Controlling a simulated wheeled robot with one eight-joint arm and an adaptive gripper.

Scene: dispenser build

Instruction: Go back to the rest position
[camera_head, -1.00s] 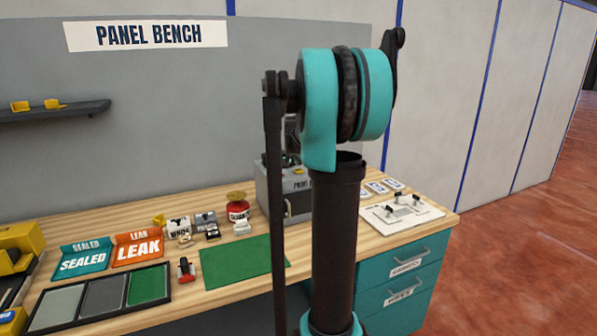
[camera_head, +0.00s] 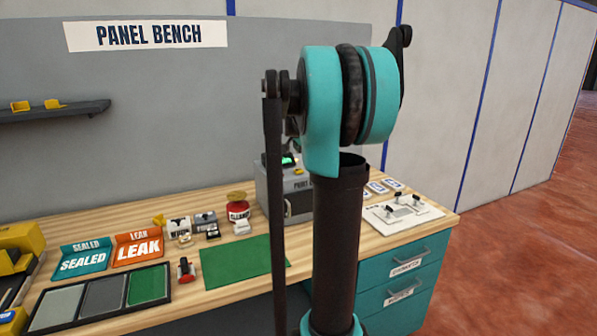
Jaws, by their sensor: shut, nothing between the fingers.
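My arm, teal and black, stands upright in the middle of the head view and covers part of the bench. My gripper cannot be made out; the arm's end is hidden behind my own links, where only a small grey bit shows. The wooden panel bench (camera_head: 225,282) stands before me. A grey machine with a small green-lit screen (camera_head: 268,185) is at its back, partly covered by my arm.
A green mat (camera_head: 240,258), a three-pad tray (camera_head: 38,322), a teal SEALED sign (camera_head: 84,260) and an orange LEAK sign (camera_head: 138,248) lie left. Open floor (camera_head: 520,240) lies right.

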